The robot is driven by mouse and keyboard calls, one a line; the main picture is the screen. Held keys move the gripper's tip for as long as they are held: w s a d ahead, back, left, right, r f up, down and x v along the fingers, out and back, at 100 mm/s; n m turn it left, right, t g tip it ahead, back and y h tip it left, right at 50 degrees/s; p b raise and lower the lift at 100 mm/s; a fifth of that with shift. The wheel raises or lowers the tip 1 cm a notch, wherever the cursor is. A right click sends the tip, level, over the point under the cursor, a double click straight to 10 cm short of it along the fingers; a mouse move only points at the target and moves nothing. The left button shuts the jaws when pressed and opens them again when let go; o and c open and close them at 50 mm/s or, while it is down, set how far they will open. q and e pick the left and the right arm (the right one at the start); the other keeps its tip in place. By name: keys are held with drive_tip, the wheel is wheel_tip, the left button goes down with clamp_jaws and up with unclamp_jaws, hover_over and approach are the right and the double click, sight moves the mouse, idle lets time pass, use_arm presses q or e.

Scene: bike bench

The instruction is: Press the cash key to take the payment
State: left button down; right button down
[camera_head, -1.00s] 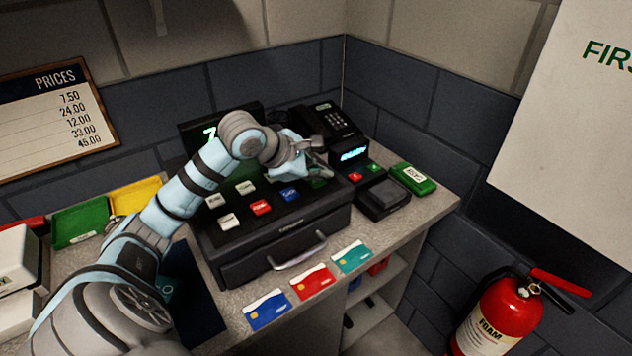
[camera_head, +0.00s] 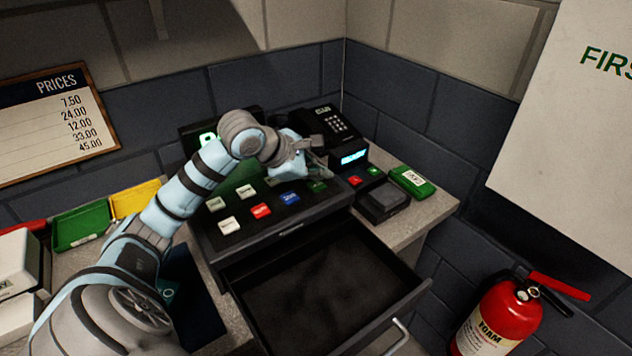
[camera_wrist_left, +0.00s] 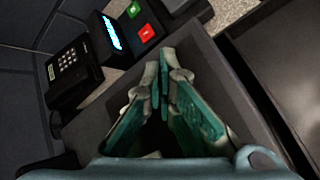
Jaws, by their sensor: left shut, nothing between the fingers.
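The black cash register (camera_head: 215,243) stands on the counter with its drawer (camera_head: 325,292) slid out and empty. Its sloped top has white keys (camera_head: 246,190), a red key (camera_head: 261,210), a blue key (camera_head: 290,198) and a green key (camera_head: 317,186). The key labels are too small to read, so I cannot tell which is marked cash. My left gripper (camera_head: 318,166) is shut and empty, just above and behind the green key, seemingly apart from it. In the left wrist view its fingers (camera_wrist_left: 164,85) meet at the tips and hide the keys. My right gripper is out of view.
The open drawer juts past the counter front. A fire extinguisher (camera_head: 497,318) stands at lower right.

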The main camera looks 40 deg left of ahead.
sight(318, 186)
use_arm(q)
wheel_tip(318, 186, up, 6)
drive_tip(key=p, duration=0.4)
idle(0.6)
